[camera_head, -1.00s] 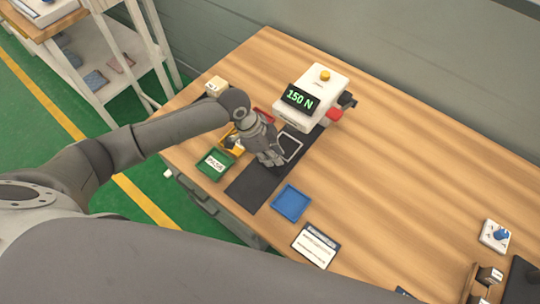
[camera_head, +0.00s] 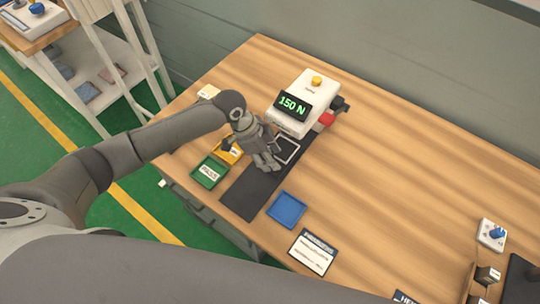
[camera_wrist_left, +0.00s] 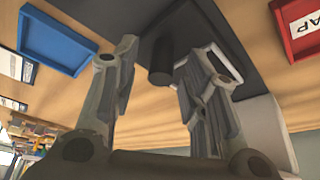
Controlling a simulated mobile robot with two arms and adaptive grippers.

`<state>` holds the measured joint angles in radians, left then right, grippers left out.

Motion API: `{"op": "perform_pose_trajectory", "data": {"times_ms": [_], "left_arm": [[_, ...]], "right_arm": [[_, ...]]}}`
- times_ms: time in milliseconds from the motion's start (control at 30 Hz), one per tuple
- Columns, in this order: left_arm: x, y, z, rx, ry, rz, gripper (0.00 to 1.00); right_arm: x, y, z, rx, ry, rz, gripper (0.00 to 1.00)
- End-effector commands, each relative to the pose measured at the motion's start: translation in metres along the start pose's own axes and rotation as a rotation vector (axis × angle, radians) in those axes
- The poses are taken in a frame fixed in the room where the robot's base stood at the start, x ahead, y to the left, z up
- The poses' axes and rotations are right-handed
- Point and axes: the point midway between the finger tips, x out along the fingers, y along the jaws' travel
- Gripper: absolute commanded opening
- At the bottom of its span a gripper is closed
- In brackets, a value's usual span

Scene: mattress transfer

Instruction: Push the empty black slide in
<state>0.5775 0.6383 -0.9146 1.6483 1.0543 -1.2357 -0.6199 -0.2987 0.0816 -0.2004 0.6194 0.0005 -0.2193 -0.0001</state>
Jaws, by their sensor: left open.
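The black slide (camera_head: 286,150), with a thin pale rim, sits on the dark track in front of the white tester (camera_head: 303,99). No item shows on its visible part. My left gripper (camera_head: 267,164) is low over the track at the near end of the slide. In the left wrist view, my left gripper (camera_wrist_left: 160,85) has its fingers spread. A dark knob (camera_wrist_left: 161,62) is between them from this viewpoint; contact is unclear. The slide's pale-edged frame (camera_wrist_left: 228,62) is partly hidden behind the right-hand finger. My right gripper is in no view.
A green tray (camera_head: 208,172) and yellow tray (camera_head: 232,153) lie left of the track (camera_head: 247,194). A blue tray (camera_head: 286,210) and a card (camera_head: 312,254) lie near the front. A red tray (camera_wrist_left: 299,30) shows in the wrist view. The table's middle right is clear.

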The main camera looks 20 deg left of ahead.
Motion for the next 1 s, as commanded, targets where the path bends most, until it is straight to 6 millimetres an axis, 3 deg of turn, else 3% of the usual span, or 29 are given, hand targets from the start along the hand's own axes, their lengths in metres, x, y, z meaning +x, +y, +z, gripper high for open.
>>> {"op": "perform_pose_trajectory", "data": {"times_ms": [500, 700, 1000], "left_arm": [[-0.098, -0.001, 0.0, 0.001, 0.0, -0.004, 0.41], [-0.113, 0.0, 0.0, 0.001, 0.0, -0.001, 0.41], [-0.114, -0.001, 0.0, 0.0, -0.001, -0.001, 0.41]], "right_arm": [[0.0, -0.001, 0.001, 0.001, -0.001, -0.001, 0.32], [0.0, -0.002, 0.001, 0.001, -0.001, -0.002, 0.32], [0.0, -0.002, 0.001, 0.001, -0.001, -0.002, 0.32]]}}
